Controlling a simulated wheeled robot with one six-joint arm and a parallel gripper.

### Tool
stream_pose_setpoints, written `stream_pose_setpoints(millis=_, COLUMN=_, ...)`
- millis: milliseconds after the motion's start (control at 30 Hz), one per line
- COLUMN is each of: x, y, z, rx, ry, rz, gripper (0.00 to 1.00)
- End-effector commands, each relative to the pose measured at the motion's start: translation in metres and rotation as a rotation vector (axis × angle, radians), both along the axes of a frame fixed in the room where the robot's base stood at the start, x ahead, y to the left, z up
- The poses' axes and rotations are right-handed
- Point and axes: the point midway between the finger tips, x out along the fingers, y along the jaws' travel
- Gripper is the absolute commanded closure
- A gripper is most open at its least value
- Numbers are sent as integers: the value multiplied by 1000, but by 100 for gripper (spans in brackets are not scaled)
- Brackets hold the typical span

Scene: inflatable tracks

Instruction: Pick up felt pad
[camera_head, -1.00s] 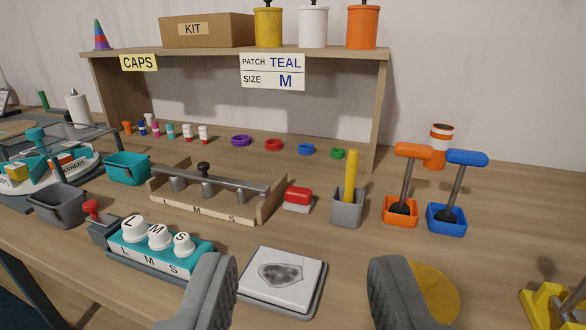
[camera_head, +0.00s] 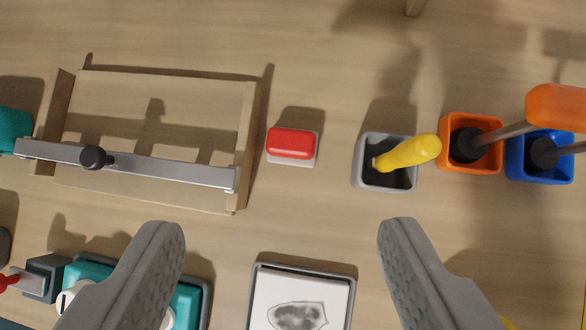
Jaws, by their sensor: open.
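A small block with a red top and a pale grey-white base (camera_head: 291,145) lies flat on the wooden table, near the upper middle of the view. It looks the most like the felt pad, though no label shows. My gripper (camera_head: 280,228) is open and empty. Its two grey fingers reach in from the lower edge, wide apart.
A wooden frame with a metal bar (camera_head: 150,172) stands close left of the block. A grey cup with a yellow-handled tool (camera_head: 372,178) stands right, then orange (camera_head: 487,160) and blue (camera_head: 552,170) holders. A grey tray with a white patterned plate (camera_head: 265,290) lies below.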

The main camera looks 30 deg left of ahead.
Motion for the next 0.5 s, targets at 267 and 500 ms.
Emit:
stream_pose_setpoints(millis=267, x=54, y=-2, z=-15, rx=29, ry=314, rz=-58, gripper=38)
stream_pose_setpoints(millis=500, x=83, y=-3, z=-25, rx=40, ry=523, rz=-103, gripper=38)
